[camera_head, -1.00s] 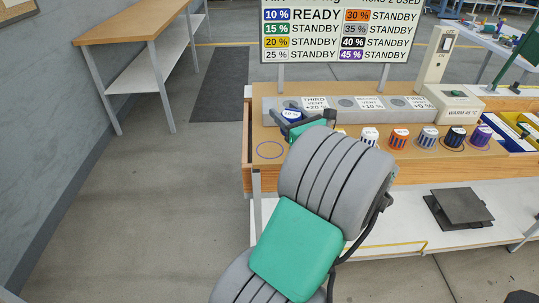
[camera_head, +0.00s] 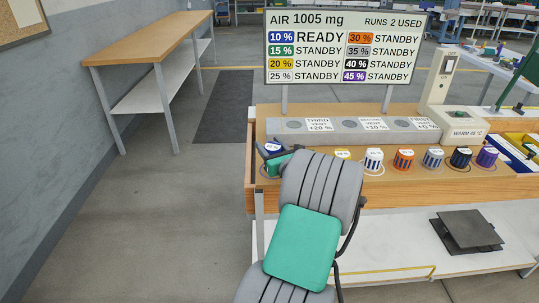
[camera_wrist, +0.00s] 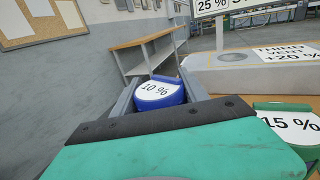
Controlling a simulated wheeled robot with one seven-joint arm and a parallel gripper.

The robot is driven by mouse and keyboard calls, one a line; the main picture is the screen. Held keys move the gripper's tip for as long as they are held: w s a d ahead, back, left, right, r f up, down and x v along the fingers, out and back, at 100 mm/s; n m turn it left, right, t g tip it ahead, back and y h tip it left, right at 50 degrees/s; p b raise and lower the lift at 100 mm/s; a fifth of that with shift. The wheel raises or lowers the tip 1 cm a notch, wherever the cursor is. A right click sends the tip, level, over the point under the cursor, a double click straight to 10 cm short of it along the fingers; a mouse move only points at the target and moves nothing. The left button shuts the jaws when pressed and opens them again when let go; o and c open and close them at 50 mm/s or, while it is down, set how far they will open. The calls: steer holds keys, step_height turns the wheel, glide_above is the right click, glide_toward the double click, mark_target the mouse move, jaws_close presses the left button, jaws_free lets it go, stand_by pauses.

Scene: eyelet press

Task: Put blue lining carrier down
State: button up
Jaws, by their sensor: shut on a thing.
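The blue lining carrier (camera_wrist: 158,95), with a white top marked "10 %", sits between the two fingers of my gripper (camera_wrist: 155,88) in the wrist view. My gripper is shut on it. In the head view the carrier (camera_head: 272,147) is at the left end of the bench, in front of the grey vent block. It is over or just above the blue ring (camera_head: 263,172) on the bench top, which is mostly hidden behind the gripper and carrier. I cannot tell whether the carrier touches the wood.
The green "15 %" carrier (camera_wrist: 292,124) is close on the right in the wrist view. Several other coloured carriers, such as the orange one (camera_head: 403,161), stand in a row to the right. The vent block (camera_head: 345,128) lies behind. The sign (camera_head: 345,48) reads 10 % READY.

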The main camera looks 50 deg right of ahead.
mark_target(270, 153)
step_height(270, 153, down, 3)
steer(key=shift+s+d, duration=0.1)
steer(key=shift+r, duration=0.1)
steer(key=o, duration=1.6)
steer(key=shift+c, duration=0.2)
